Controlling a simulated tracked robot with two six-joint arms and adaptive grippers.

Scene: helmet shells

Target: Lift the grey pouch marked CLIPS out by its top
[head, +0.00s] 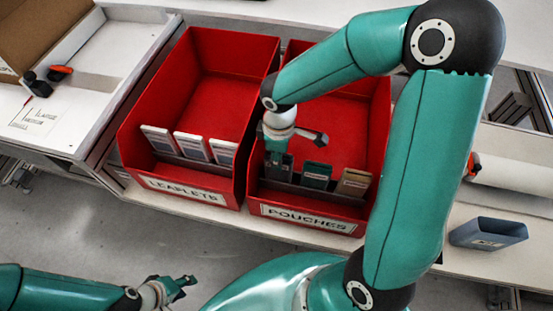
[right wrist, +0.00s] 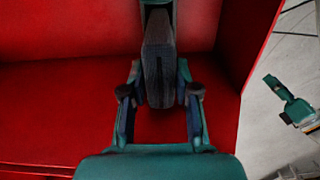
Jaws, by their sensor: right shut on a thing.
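A dark grey pouch (head: 279,168) is the leftmost of three pouches standing in a row at the front of the red POUCHES bin (head: 338,223). Any marking on it is too small to read. My right gripper (head: 284,147) reaches down into the bin and is shut on the grey pouch's top. The right wrist view shows the pouch (right wrist: 158,62) upright between the two fingers of my right gripper (right wrist: 159,93). I cannot tell whether its bottom is clear of the row. My left gripper (head: 183,287) is open and empty, low in front of the bench.
A teal pouch (head: 316,175) and a tan pouch (head: 354,183) stand right of the grey one. The red LEAFLETS bin (head: 184,190) with white leaflets is on the left. A blue-grey open box (head: 488,234) stands on the bench at right, with bare bench around it.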

